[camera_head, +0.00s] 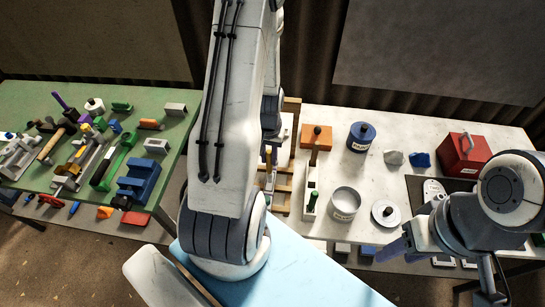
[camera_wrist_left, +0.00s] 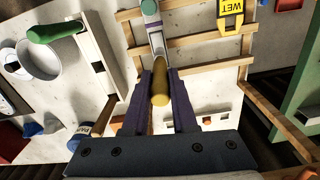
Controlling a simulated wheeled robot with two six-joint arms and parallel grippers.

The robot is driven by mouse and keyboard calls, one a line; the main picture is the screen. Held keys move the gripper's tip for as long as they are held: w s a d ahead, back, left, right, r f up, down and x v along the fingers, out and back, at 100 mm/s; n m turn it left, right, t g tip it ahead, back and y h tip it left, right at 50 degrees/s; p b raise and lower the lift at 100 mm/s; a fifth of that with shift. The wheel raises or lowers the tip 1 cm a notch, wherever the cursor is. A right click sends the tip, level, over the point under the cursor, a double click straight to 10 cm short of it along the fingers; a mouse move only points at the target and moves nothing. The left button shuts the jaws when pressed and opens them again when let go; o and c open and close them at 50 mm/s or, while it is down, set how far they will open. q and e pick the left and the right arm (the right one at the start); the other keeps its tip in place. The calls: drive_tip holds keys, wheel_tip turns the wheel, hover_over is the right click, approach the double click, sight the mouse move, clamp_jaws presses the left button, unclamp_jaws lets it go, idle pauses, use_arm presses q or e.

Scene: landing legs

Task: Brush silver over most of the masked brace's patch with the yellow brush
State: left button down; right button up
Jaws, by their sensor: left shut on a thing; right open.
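In the left wrist view my left gripper (camera_wrist_left: 160,88) is shut on the yellow brush handle (camera_wrist_left: 160,90). The handle end points toward the camera, and the bristles are hidden beyond it. A narrow grey-and-pale piece (camera_wrist_left: 151,12), perhaps the masked brace, lies over a slatted wooden rack (camera_wrist_left: 205,40), in line with the brush. In the head view my left arm covers much of the rack (camera_head: 284,190). My right gripper (camera_head: 397,247) is open and empty at the table's front right.
A white holder (camera_head: 310,190) keeps a green-handled brush (camera_head: 313,203) and a brown-handled brush (camera_head: 314,155). Around it are an open tin (camera_head: 345,204), a lid (camera_head: 385,213), a blue can (camera_head: 361,138) and a red box (camera_head: 464,155). A yellow WET sign (camera_wrist_left: 231,14) is by the rack.

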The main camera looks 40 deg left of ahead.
use_arm(q)
drive_tip(key=shift+s+a, duration=0.1)
drive_tip(key=shift+a, duration=0.1)
drive_tip(key=shift+r+p, duration=0.55)
drive_tip(key=shift+r, duration=0.1)
drive_tip(key=shift+d, duration=0.15)
drive_tip(key=d, duration=0.1)
drive_tip(key=s+d, duration=0.1)
drive_tip(key=shift+d, duration=0.4)
idle(0.3)
drive_tip(key=shift+f+b, duration=0.55)
drive_tip(key=shift+f, duration=0.1)
idle(1.7)
